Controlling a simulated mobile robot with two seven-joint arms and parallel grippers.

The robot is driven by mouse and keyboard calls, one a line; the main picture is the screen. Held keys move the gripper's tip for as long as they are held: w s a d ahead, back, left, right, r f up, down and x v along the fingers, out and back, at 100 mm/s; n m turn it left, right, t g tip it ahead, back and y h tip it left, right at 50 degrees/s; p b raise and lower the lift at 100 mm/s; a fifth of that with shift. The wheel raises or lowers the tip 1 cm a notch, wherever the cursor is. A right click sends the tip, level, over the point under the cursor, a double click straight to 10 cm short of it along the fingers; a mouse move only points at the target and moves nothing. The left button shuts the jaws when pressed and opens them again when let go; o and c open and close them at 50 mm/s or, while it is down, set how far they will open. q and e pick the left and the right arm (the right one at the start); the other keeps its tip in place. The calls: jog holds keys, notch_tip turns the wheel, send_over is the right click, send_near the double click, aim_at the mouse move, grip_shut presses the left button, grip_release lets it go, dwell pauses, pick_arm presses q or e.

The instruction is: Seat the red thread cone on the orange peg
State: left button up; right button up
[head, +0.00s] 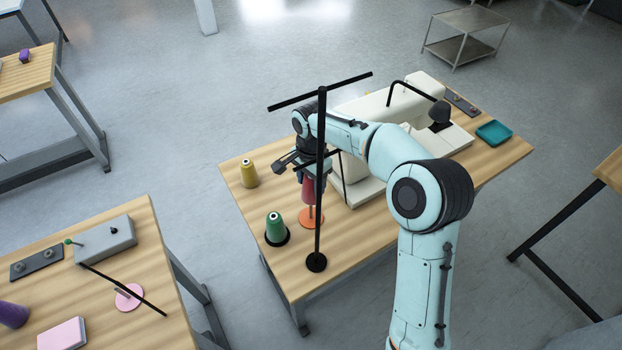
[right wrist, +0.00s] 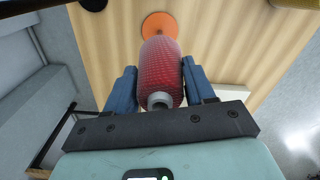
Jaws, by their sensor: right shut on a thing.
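The red thread cone (head: 308,190) is between the fingers of my right gripper (head: 303,172), which is shut on it. In the right wrist view the red cone (right wrist: 160,70) lies between the blue fingers of the gripper (right wrist: 160,88), with its grey tube end towards the camera. The orange peg's round base (head: 311,219) is on the table just below the cone, with a short stretch of peg visible between them. The base also shows past the cone's far end in the right wrist view (right wrist: 159,22). I cannot tell whether the peg tip is inside the cone. My left gripper is not in view.
A green cone (head: 276,228) on a black base and a yellow cone (head: 249,174) stand nearby. A black stand (head: 318,235) with crossbars rises in front of my gripper. A white sewing machine (head: 362,185) is to the right. The table's front left corner is clear.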

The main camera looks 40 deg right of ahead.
aim_at(311, 197)
jog(key=shift+f+b, duration=2.25)
jog(key=shift+f, duration=1.1)
jog(key=shift+f+b, duration=0.5)
jog(key=shift+f, duration=0.35)
pick_arm(q)
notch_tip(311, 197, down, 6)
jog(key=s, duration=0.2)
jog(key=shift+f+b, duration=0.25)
jog(key=shift+b, duration=0.05)
pick_arm(e)
jog(key=shift+f, duration=0.55)
jog(key=o, duration=1.2)
pick_arm(q)
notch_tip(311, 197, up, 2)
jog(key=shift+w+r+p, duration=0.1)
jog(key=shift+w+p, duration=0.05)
jog(key=shift+p, duration=1)
pick_arm(e)
notch_tip(311, 197, up, 13)
jog(key=shift+r, duration=0.2)
